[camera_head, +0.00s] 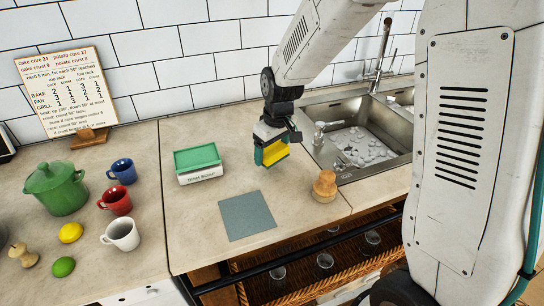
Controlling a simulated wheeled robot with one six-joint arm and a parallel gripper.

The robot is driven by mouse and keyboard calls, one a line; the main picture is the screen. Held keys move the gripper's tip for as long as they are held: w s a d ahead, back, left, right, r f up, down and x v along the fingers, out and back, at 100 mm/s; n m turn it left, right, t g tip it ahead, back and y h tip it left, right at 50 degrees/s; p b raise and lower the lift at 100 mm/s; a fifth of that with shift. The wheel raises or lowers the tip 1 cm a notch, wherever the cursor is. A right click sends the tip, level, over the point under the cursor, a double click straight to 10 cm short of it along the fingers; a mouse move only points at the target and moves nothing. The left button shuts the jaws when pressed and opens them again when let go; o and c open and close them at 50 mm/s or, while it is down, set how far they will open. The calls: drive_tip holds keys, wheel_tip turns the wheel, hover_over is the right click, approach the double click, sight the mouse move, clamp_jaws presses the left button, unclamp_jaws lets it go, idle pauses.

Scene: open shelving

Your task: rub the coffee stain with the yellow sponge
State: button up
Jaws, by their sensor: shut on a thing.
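My gripper (271,147) is shut on the yellow sponge (275,152), which has a green side, and holds it over the stone counter between the green-topped box and the sink. A small gap seems to separate the sponge from the counter, but I cannot tell for sure. I see no coffee stain on the visible counter; part of the surface behind my gripper is hidden.
A blue-grey square cloth (247,215) lies in front of the sponge. A white box with a green top (198,162) stands left, a wooden brush (325,186) right, by the sink (360,140). Cups, fruit and a green pot (57,188) fill the left counter.

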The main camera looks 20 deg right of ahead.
drive_tip(key=shift+r, duration=1.95)
